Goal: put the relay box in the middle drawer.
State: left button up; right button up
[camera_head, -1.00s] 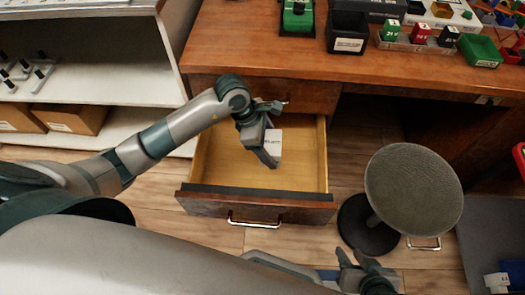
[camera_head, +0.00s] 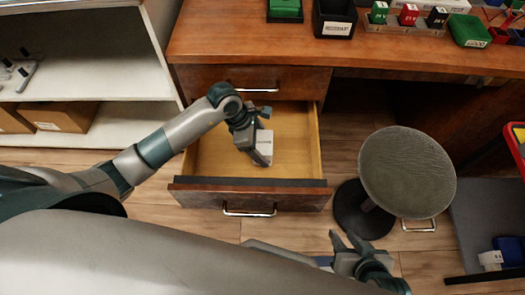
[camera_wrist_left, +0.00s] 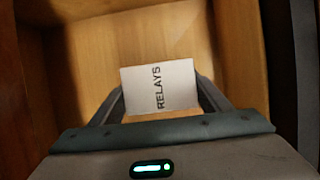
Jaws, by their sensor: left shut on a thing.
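The relay box (camera_head: 264,146) is a small pale box; its white top reads "RELAYS" in the left wrist view (camera_wrist_left: 160,87). My left gripper (camera_head: 261,158) is shut on the box, with a finger on either side of it. The box is inside the open middle drawer (camera_head: 210,160), towards its right side; I cannot tell whether it touches the drawer floor. The drawer is otherwise empty where I can see it. My right gripper (camera_head: 350,244) is low in front of the drawer, empty, its fingers apart.
A closed drawer (camera_head: 250,84) sits above the open one, under the wooden desk top (camera_head: 240,40). A round grey stool (camera_head: 405,172) stands right of the drawer. White shelves (camera_head: 80,85) with cardboard boxes (camera_head: 65,116) stand at left. Bins and small boxes line the desk's back.

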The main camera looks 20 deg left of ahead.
pick_arm(q)
notch_tip(320, 180, down, 3)
jog(key=shift+f, duration=0.3)
pick_arm(e)
jog(key=shift+w+a+r, duration=0.15)
jog(key=shift+w+a, duration=0.05)
jog(key=shift+w, duration=0.05)
pick_arm(q)
jog(key=o, duration=1.2)
jog(key=shift+f+b, duration=0.1)
jog(key=shift+b, duration=0.2)
pick_arm(e)
jog(key=shift+a, duration=0.1)
